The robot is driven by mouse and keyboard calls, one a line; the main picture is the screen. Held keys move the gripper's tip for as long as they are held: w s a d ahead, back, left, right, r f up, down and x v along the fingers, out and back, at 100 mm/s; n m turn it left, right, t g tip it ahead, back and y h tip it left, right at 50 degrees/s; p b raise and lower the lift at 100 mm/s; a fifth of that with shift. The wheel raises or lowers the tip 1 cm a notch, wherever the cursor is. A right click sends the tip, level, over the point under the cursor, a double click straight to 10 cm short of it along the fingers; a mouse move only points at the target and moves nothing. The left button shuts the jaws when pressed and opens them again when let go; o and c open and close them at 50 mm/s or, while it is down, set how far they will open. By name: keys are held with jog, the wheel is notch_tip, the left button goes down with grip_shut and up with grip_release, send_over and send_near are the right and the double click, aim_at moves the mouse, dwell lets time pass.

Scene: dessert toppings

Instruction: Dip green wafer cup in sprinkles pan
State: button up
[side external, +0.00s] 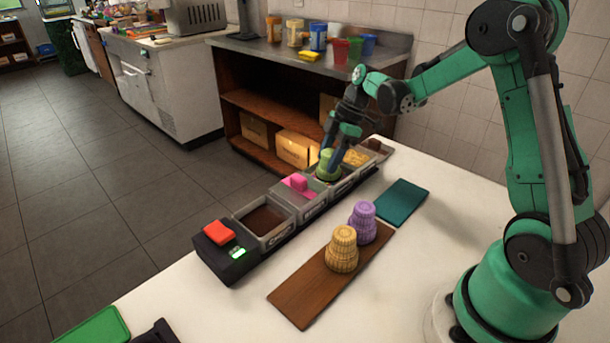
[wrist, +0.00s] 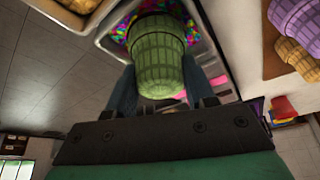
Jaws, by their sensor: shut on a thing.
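My gripper (side external: 331,161) is shut on the green wafer cup (side external: 327,163), with a finger on each side of it. In the wrist view the cup (wrist: 158,55) is between the fingers, its wide end toward the sprinkles. The sprinkles pan (wrist: 113,37) shows multicoloured sprinkles (wrist: 191,32) around that end. The cup is at or just over the sprinkles; whether it touches them is hidden. In the side view the cup and my gripper cover most of this pan.
The row also holds a pan of pink topping (side external: 299,185), a dark brown pan (side external: 267,220) and a yellow-filled pan (side external: 358,157). Yellow (side external: 342,250) and purple (side external: 363,222) wafer cups stand on a wooden board (side external: 300,295). A teal board (side external: 401,202) lies to the right.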

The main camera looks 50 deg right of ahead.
jog(key=shift+r, duration=1.75)
jog(key=shift+r, duration=2.25)
